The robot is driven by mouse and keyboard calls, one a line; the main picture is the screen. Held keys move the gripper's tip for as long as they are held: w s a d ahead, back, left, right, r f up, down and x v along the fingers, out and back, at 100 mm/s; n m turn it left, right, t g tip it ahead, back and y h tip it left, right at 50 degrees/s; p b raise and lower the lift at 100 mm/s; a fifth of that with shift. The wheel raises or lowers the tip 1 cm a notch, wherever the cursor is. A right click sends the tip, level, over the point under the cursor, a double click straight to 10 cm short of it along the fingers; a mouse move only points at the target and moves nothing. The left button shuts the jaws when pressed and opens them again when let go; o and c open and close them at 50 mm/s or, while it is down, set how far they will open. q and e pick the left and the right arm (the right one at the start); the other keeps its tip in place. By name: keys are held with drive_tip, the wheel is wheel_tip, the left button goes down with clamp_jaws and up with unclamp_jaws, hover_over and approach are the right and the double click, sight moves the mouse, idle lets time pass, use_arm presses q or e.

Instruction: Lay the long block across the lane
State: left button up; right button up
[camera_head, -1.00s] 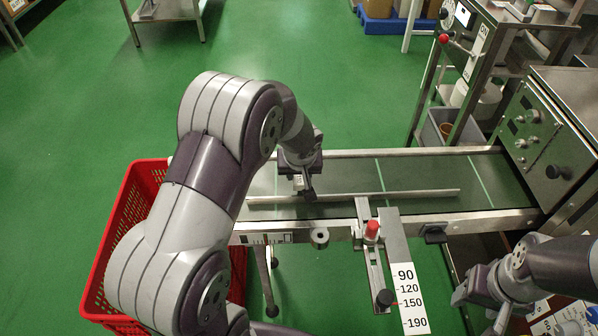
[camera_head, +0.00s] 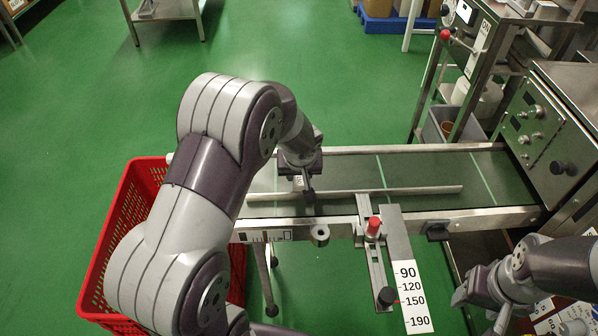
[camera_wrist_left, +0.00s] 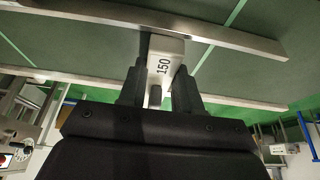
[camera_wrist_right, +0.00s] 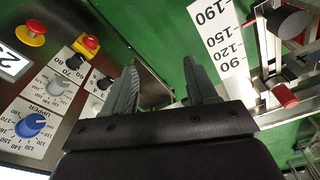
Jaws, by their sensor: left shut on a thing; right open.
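A pale block marked 150 (camera_wrist_left: 165,62) is between the fingers of my left gripper (camera_wrist_left: 158,92), which is shut on it. In the head view my left gripper (camera_head: 306,192) is above the left part of the green belt (camera_head: 425,170), and its fingers mostly hide the block. A thin metal guide rail (camera_head: 400,190) runs along the belt. In the left wrist view the block's end overlaps this rail (camera_wrist_left: 225,36); I cannot tell whether they touch. My right gripper (camera_head: 497,312) is open and empty, off the belt at the lower right; its fingers show in its wrist view (camera_wrist_right: 163,88).
A far side rail (camera_head: 400,149) borders the belt. A red knob (camera_head: 373,227) and a numbered scale (camera_head: 411,290) stick out at the near side. A red crate (camera_head: 97,270) stands at left. A control cabinet (camera_head: 560,130) closes the right end.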

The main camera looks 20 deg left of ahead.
use_arm(q)
drive_tip(key=shift+f+b, duration=1.2)
drive_tip(key=shift+f, duration=0.1)
drive_tip(key=o, duration=1.2)
drive_tip(key=shift+r, duration=0.1)
drive_tip(key=shift+c, duration=0.2)
drive_tip(key=p+v, duration=0.3)
drive_tip(key=v, duration=0.9)
drive_tip(key=shift+r, duration=0.3)
